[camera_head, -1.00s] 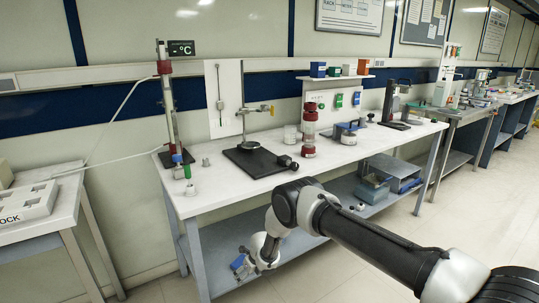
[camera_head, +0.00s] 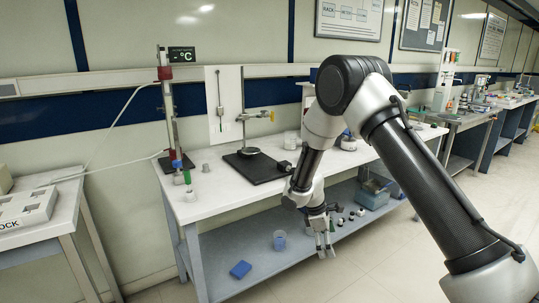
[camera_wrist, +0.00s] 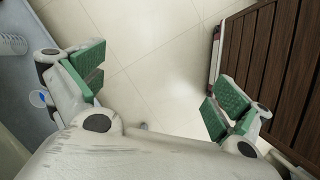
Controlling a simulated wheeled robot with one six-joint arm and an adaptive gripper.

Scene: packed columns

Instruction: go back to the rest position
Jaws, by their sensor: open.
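My gripper (camera_head: 325,252) hangs fingers down in front of the white bench (camera_head: 215,205), by the front edge of its lower shelf. In the wrist view my gripper (camera_wrist: 155,86) has its two green-padded fingers wide apart, with bare pale floor between them and nothing held. My arm is bent with its elbow high, and it hides part of the bench top and the wall behind.
A black-based stand (camera_head: 256,166) and a glass column (camera_head: 168,110) stand on the bench. Tiled floor (camera_head: 400,250) in front is clear.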

